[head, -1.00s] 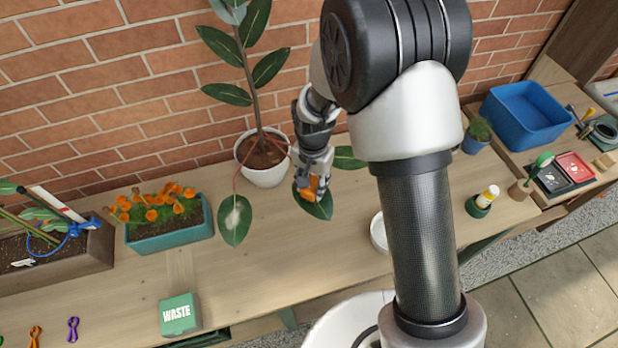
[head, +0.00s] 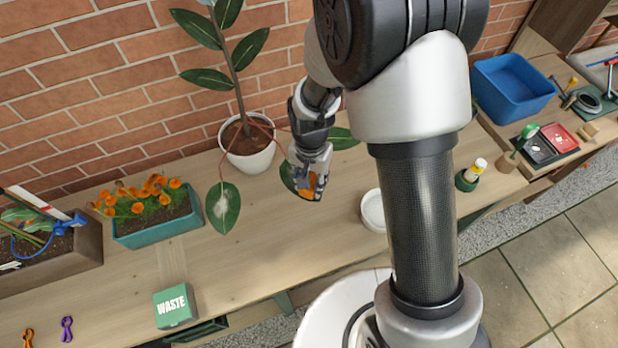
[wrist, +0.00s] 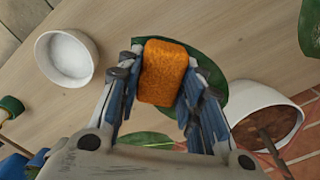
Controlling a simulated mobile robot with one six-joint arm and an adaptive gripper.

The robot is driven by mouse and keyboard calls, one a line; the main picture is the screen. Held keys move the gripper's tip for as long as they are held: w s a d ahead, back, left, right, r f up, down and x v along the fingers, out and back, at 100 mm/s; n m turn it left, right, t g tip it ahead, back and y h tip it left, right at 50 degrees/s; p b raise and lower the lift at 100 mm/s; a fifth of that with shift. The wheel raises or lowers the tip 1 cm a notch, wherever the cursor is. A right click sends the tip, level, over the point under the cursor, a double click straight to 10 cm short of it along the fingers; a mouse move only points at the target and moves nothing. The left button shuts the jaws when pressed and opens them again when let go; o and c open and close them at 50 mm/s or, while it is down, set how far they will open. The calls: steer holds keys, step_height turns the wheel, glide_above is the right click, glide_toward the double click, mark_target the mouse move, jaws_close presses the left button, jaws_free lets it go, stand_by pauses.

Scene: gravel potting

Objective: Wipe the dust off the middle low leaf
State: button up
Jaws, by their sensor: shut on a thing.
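The potted plant has a white pot (head: 247,155) and several dark green leaves. Its middle low leaf (head: 287,178) lies under my gripper (head: 308,188), mostly hidden in the head view; it also shows in the wrist view (wrist: 212,68). My gripper is shut on an orange sponge (wrist: 165,72), which is over or against the leaf; I cannot tell if it touches. The low leaf to the left (head: 222,207) has a pale dusty patch. Another low leaf (head: 342,138) is to the right, partly behind my arm. Dust on the middle leaf is not visible.
A white dish (head: 373,210) stands on the bench right of the gripper. A teal planter of orange flowers (head: 160,228) and a green waste box (head: 174,306) are to the left. A blue tub (head: 512,88) is far right. The brick wall is close behind the plant.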

steer(key=shift+w+a+f, duration=0.1)
steer(key=shift+w+a, duration=0.4)
steer(key=shift+w, duration=0.4)
steer(key=shift+w+a+f, duration=0.1)
steer(key=shift+w+a, duration=0.4)
steer(key=shift+w, duration=0.45)
steer(key=shift+w+a, duration=0.5)
steer(key=shift+w, duration=0.4)
steer(key=shift+w+a, duration=0.3)
steer(key=shift+w, duration=0.25)
steer(key=shift+w+a, duration=0.25)
steer(key=shift+w, duration=0.25)
steer(key=shift+w+a+r, duration=0.2)
steer(key=shift+w+r, duration=0.05)
steer(key=shift+w, duration=0.2)
steer(key=shift+w+a+r+p, duration=0.15)
steer(key=shift+r+p, duration=0.25)
steer(key=shift+r, duration=0.2)
steer(key=shift+w+a+r+p, duration=0.1)
steer(key=shift+r+p, duration=0.3)
steer(key=shift+r, duration=0.2)
steer(key=shift+s+d+r+p, duration=0.1)
steer(key=shift+r+p, duration=0.2)
steer(key=shift+r, duration=0.15)
steer(key=shift+s+d+r+p, duration=0.1)
steer(key=shift+r+p, duration=0.15)
steer(key=shift+r, duration=0.2)
steer(key=shift+r+p, duration=0.5)
steer(key=shift+r, duration=0.3)
steer(key=shift+r, duration=0.1)
